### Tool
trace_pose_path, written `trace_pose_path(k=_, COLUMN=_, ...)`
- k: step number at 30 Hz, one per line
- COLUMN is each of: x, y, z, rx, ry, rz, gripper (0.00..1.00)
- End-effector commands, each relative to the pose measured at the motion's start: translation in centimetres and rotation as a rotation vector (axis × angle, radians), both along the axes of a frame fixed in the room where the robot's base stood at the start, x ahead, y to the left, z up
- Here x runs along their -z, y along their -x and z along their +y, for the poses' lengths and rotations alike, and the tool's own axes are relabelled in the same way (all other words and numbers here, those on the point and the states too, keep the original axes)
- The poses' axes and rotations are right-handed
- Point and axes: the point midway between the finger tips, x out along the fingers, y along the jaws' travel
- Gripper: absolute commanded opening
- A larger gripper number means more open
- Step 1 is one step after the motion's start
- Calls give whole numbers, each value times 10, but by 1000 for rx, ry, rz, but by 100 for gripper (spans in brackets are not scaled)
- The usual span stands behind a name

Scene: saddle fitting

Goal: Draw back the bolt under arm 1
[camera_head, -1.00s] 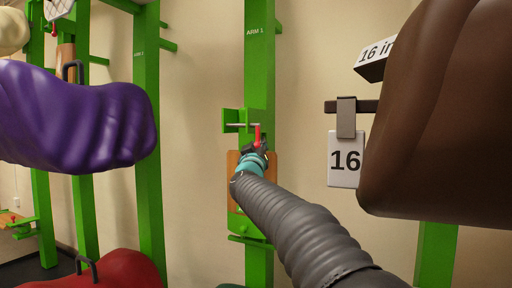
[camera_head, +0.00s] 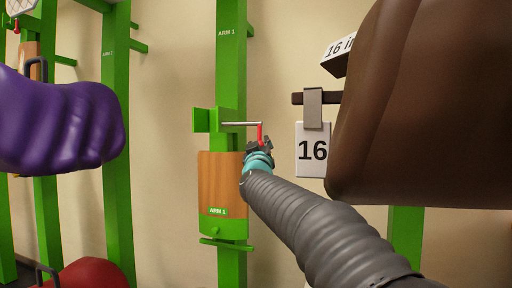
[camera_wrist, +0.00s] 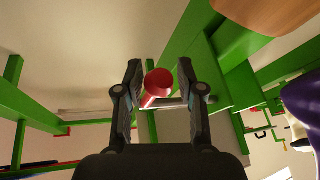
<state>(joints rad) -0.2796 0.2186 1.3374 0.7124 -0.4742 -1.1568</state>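The bolt under arm 1 is a thin metal rod (camera_head: 241,124) with a red handle (camera_head: 260,133) hanging from its right end. The rod sticks out to the right of a green bracket (camera_head: 202,120) on the post marked ARM 1 (camera_head: 230,70). My gripper (camera_head: 258,147) is at the lower end of the handle. In the wrist view the red handle (camera_wrist: 157,84) stands between my two fingers (camera_wrist: 160,88), nearer the left one, with a gap to the right one. The fingers are apart, not clamped on it. Any finger contact is unclear.
A wooden panel (camera_head: 218,178) labelled ARM 1 hangs below the bracket. A large brown saddle form (camera_head: 425,100) and a 16 tag (camera_head: 312,150) are close on the right. A purple form (camera_head: 60,120) is at left, a red one (camera_head: 95,274) low left. Bare wall lies between posts.

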Motion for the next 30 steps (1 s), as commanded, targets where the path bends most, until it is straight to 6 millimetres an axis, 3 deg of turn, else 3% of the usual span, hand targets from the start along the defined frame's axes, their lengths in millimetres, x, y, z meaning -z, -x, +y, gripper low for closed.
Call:
trace_pose_path(k=14, x=2, y=8, z=1, rx=-1, ry=0, rz=-1, gripper=52)
trace_pose_path(k=30, x=34, y=90, z=5, rx=-2, ry=1, rz=0, gripper=52)
